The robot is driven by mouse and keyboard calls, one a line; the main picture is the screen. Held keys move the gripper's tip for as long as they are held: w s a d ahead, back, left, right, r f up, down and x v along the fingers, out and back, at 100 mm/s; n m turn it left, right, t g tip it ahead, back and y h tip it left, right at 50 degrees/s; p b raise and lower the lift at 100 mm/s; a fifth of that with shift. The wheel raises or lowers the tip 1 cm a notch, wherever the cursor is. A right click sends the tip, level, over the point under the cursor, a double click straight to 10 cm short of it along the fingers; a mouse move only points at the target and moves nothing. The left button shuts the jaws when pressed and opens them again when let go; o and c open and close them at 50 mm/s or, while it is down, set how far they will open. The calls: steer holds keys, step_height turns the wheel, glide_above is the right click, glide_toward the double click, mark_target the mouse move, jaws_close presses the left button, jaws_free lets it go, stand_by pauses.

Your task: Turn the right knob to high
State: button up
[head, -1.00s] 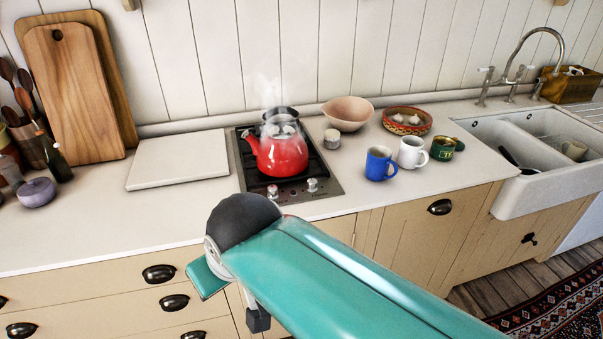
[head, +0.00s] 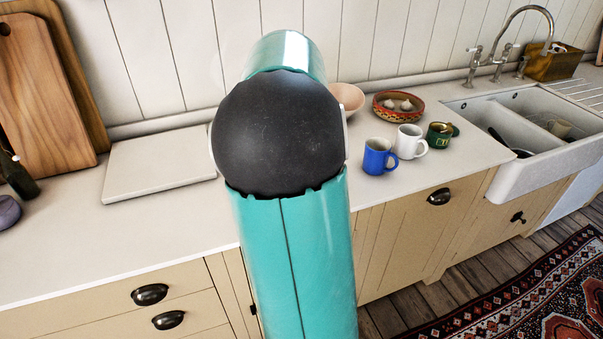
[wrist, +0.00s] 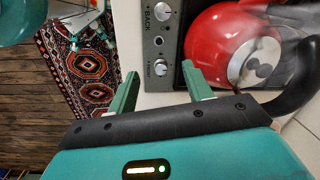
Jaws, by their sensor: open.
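In the wrist view, two metal knobs sit on the hob's dark front strip (wrist: 150,40). The right knob (wrist: 160,68) is the lower one there, and the left knob (wrist: 162,12), by the word "BACK", is above it. My gripper (wrist: 160,71) is open, with one green finger on each side of the right knob in the picture. I see no contact, and the depth gap cannot be told. The knob's setting is too small to read. In the head view my arm hides the hob, the knobs and my gripper.
A red kettle (wrist: 215,45) stands on the hob close beside the right finger, with its dark handle near my gripper; steam blurs it. In the head view, a blue mug (head: 377,157), a white mug (head: 408,141) and a green mug (head: 440,135) stand to the right. A white board (head: 158,165) lies left.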

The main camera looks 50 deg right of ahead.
steer(key=s+d+f+m+g, duration=0.1)
steer(key=s+d+f+m, duration=0.15)
steer(key=d, duration=0.35)
steer(key=shift+m, duration=0.25)
steer(key=f, duration=1.2)
steer(key=shift+w, duration=0.25)
steer(key=shift+c, duration=0.4)
steer(key=c, duration=0.9)
